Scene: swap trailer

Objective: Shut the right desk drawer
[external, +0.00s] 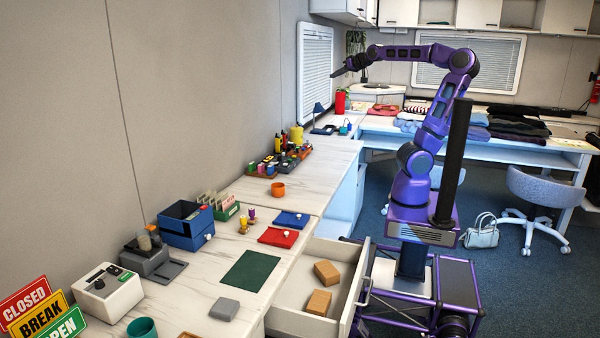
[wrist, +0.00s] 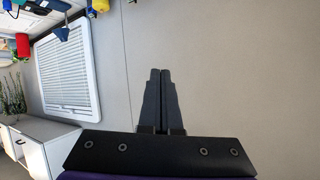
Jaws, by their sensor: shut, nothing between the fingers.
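The desk drawer (external: 312,326) stands pulled out from the desk front, low in the external view, with a bar handle (external: 364,291) on its front. Two tan blocks (external: 327,273) lie inside it. My gripper (external: 336,74) is raised high and far from the drawer, near the wall with the window blind. In the wrist view my gripper (wrist: 161,72) has its two fingers together, with nothing between them. The drawer does not show in the wrist view.
The white desk (external: 210,285) holds a green mat (external: 251,270), red and blue cloths, a blue box (external: 186,226) and a grey block. My base stands close beside the open drawer. A blue chair (external: 545,190) and a handbag (external: 482,232) are at the right.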

